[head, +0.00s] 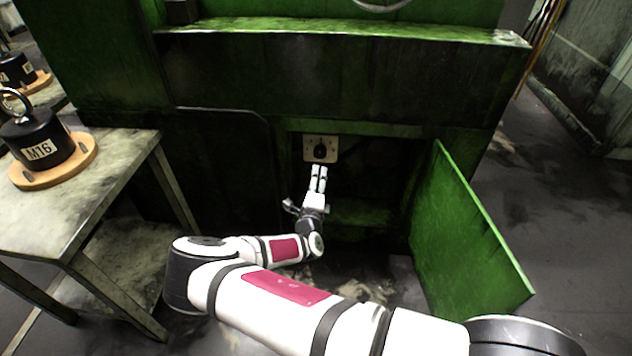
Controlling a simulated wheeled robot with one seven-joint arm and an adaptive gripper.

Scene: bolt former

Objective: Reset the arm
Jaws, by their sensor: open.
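My gripper (318,179) is at the end of my white arm, in the open compartment of the green machine (330,75). Its two white fingers point up toward a beige switch plate with a black knob (320,150). The fingertips are just below the knob in the picture. I cannot tell whether they touch the plate. The fingers are slightly apart with nothing visible between them. My arm stretches from the lower right across to an elbow at the left, then back to the compartment.
A green door (466,235) stands open right of the compartment. A metal table (120,150) at the left, near my elbow, bears a black weight marked MT6 (38,145) on a wooden disc (75,168). The floor at the right (555,215) is clear.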

